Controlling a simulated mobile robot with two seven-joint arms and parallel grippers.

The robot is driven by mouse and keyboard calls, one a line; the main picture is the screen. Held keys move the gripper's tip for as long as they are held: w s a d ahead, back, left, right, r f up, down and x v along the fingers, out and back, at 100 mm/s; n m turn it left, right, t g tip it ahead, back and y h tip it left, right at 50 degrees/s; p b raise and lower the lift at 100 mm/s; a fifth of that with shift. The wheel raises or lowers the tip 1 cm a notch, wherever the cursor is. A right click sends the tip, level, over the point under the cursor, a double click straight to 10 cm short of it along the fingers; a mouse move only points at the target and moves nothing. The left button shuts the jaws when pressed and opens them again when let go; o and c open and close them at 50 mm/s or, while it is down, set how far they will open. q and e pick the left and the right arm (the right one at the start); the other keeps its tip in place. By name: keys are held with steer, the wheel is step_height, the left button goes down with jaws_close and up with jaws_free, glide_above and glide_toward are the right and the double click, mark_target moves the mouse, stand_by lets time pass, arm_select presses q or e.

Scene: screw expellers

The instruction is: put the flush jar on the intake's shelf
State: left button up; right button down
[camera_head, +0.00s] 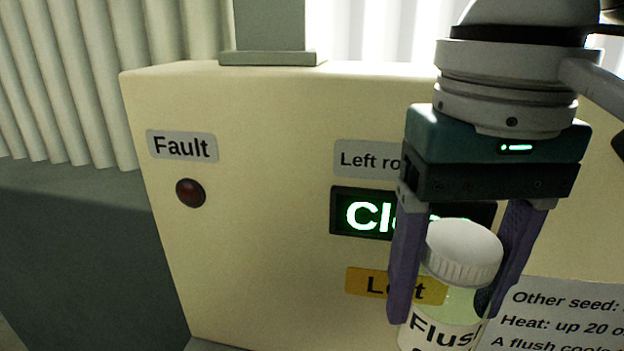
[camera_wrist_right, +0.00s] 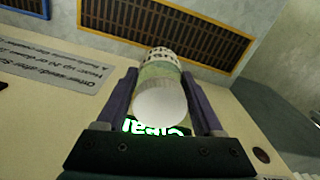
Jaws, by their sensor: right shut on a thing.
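The flush jar (camera_head: 447,310) has a white ribbed lid, a pale green body and a label whose visible letters read "Flus". My right gripper (camera_head: 443,300) is shut on it, with one purple finger on each side, and holds it upright in front of the cream panel. The lower part of the jar is cut off by the frame's bottom edge. In the right wrist view the jar (camera_wrist_right: 160,85) sits between the two fingers, lid towards the camera. I cannot make out the intake's shelf for certain. My left gripper is not in view.
The cream cabinet (camera_head: 260,130) carries a "Fault" lamp (camera_head: 190,193), a green-lit display (camera_head: 365,214) partly hidden by my gripper, and a notice (camera_head: 555,315). In the right wrist view, grilles with a yellow frame (camera_wrist_right: 180,25) and a blue frame (camera_wrist_right: 28,8) lie beyond the jar.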

steer(key=d+r+p, duration=0.2)
steer(key=d+r, duration=0.1)
steer(key=r, duration=0.4)
steer(key=d+r+p, duration=0.1)
steer(key=d+r, duration=0.2)
steer(key=r, duration=0.5)
steer(key=s+r+p, duration=0.2)
steer(key=r+p, duration=1.5)
steer(key=p, duration=0.2)
steer(key=s+r+p, duration=0.3)
steer(key=r+p, duration=1.4)
steer(key=p, duration=0.1)
steer(key=shift+n+p, duration=0.35)
steer(key=shift+n, duration=0.05)
